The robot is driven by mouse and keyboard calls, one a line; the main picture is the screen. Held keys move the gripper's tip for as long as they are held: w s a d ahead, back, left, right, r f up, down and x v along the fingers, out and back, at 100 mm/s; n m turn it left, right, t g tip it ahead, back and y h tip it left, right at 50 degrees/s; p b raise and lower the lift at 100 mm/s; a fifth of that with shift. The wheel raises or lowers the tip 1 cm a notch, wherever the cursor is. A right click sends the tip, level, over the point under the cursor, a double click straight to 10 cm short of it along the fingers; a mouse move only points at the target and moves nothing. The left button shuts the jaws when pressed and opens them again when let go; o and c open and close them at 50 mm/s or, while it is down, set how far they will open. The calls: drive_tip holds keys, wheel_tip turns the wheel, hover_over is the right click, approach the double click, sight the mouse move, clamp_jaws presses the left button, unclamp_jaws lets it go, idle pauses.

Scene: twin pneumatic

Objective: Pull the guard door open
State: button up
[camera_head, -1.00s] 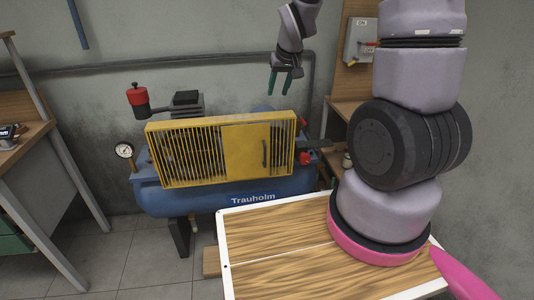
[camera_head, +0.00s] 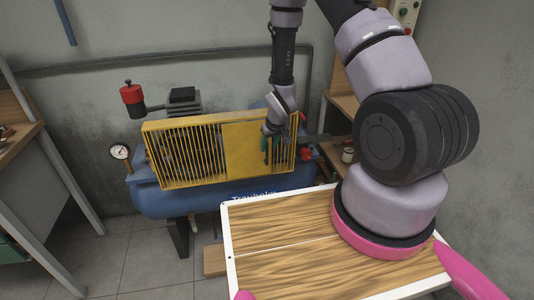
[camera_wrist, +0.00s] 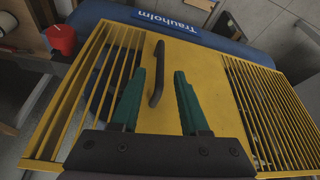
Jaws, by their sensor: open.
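The yellow guard door (camera_head: 241,150) is the solid panel between slatted grilles on the front of the blue compressor. It looks closed. Its dark bar handle shows in the wrist view (camera_wrist: 157,73), upright on the yellow panel. In the head view the handle is mostly hidden by my gripper (camera_head: 271,148). My gripper also shows in the wrist view (camera_wrist: 162,80), with two green fingers spread apart. Nothing is held, and I cannot tell whether a finger touches the handle.
The blue tank (camera_head: 160,200) sits under the guard, with a red-capped part (camera_head: 132,95) and a gauge (camera_head: 121,151) at left. Red fittings (camera_head: 305,153) and a wooden shelf (camera_head: 340,108) stand close on the right. My wooden-topped base is in front.

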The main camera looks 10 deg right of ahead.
sight(267, 163)
drive_tip(key=x, duration=0.5)
drive_tip(key=shift+f, duration=0.15)
clamp_jaws()
idle(1.3)
